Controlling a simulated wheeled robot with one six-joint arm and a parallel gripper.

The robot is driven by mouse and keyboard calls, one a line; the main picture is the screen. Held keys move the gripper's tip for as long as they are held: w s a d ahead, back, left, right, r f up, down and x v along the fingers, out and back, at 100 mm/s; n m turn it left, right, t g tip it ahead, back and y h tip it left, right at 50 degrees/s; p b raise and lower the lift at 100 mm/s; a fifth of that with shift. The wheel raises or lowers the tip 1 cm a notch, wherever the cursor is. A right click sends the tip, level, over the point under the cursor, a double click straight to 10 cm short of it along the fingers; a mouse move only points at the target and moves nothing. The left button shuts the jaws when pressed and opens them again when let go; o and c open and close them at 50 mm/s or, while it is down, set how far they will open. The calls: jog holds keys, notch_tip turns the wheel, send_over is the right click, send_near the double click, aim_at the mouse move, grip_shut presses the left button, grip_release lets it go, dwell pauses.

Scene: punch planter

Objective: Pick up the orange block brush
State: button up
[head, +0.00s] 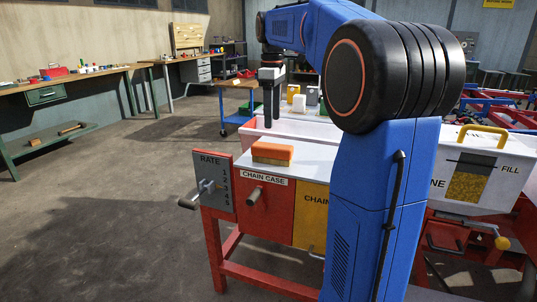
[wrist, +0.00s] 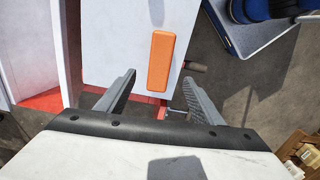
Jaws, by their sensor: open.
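The orange block brush (head: 273,152) lies on the pale top of the red chain case (head: 222,153), near its front left corner. In the head view it shows an orange upper block over a tan lower part. In the wrist view the orange block brush (wrist: 160,60) lies lengthwise, ahead of the fingertips and roughly between their lines. My gripper (head: 270,122) hangs pointing down behind and above the brush in the head view. In the wrist view my gripper (wrist: 156,88) has its two fingers spread apart with nothing between them. It is clear of the brush.
A grey RATE plate with a crank (head: 190,199) stands left of the case, and a round handle (head: 254,196) sticks out in front. A pale trough (head: 300,127) lies behind. A white hopper with a yellow handle (head: 482,133) stands right. The case top around the brush is bare.

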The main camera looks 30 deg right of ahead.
aim_at(272, 145)
notch_tip(272, 145, down, 14)
jog(key=shift+r, duration=0.25)
dwell(0.4)
jog(key=c, duration=1.2)
